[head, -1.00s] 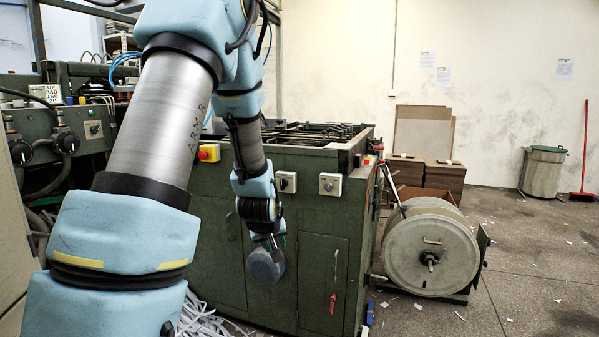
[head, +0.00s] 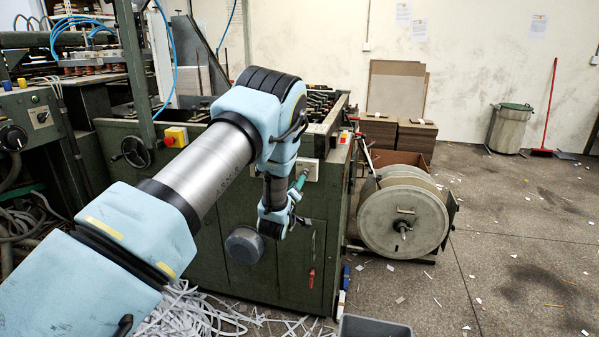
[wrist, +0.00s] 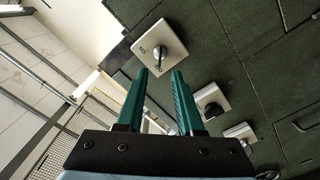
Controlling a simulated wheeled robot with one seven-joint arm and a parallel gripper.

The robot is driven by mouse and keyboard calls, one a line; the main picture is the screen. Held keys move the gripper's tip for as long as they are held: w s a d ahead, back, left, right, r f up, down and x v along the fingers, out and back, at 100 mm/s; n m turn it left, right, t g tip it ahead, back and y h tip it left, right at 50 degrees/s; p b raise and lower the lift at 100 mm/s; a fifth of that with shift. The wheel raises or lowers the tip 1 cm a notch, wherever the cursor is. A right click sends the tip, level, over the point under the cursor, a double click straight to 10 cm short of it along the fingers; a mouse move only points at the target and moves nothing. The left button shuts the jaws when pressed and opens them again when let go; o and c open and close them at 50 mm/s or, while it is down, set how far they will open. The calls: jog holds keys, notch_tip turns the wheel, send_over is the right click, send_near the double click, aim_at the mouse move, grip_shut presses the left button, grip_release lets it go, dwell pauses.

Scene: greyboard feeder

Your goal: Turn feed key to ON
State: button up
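The feed key switch is a round metal knob with a key on a white plate (wrist: 152,37), fixed to the green machine face. In the wrist view the key (wrist: 158,58) shows just beyond my fingertips, with small lettering beside it; which position it points to I cannot tell. My gripper (wrist: 160,73) has two green fingers, open and apart with nothing between them. In the head view my gripper (head: 300,181) is close in front of the plate (head: 311,170), which my wrist and finger partly hide.
The wrist view shows a black selector switch (wrist: 211,102) and another white-plated switch (wrist: 240,132) nearby. A yellow box with a red button (head: 175,137) is left of my arm. A large reel (head: 385,222) stands right of the machine; a grey tub (head: 375,328) and paper strips (head: 190,315) are on the floor.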

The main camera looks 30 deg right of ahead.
aim_at(305, 174)
jog(key=p+x, duration=0.1)
jog(key=x, duration=0.6)
jog(key=shift+d+p, duration=0.1)
jog(key=shift+p, duration=0.2)
grip_shut()
